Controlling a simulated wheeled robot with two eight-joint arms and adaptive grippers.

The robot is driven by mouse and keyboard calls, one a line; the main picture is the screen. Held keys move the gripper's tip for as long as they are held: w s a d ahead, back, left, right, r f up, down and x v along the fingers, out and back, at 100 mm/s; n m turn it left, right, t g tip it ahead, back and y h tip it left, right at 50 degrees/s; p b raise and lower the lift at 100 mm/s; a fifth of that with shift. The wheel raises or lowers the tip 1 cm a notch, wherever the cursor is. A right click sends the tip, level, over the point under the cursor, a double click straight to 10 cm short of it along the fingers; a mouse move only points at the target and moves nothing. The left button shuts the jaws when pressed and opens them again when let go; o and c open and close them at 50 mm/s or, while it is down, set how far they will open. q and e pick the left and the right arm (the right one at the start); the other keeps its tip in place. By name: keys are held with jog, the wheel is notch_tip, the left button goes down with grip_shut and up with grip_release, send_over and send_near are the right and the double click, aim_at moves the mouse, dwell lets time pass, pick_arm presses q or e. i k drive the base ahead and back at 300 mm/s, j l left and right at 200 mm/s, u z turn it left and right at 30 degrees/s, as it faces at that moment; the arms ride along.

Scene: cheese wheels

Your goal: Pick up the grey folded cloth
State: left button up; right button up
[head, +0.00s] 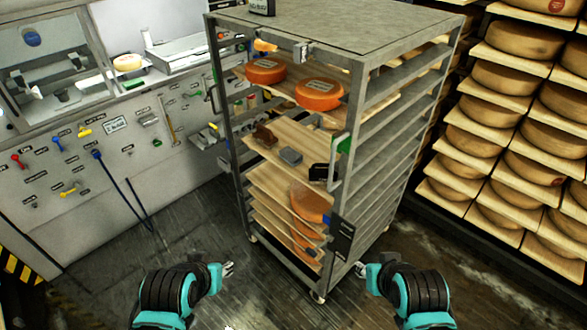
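A small grey folded thing (291,156), which looks like the grey folded cloth, lies on a wooden shelf board inside the metal rack (352,120). A brown object (264,137) lies to its left and a black object (319,172) to its right. My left gripper (228,268) is low in front of the rack, left of its near corner post. My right gripper (360,269) is low on the right side of that post. Both are well below the cloth and apart from it. Their fingers are too small to tell open from shut.
Two orange cheese wheels (319,94) sit on the shelf above. The rack's posts and a green-marked handle (341,143) stand near the cloth. Shelves of cheese wheels (504,77) line the right. A tool wall (110,140) is at left. The floor (200,235) in front is clear.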

aim_at(288, 154)
jog(key=j+z, duration=0.1)
jog(key=z, duration=1.6)
jog(key=j+z, duration=0.2)
jog(key=j, duration=2.3)
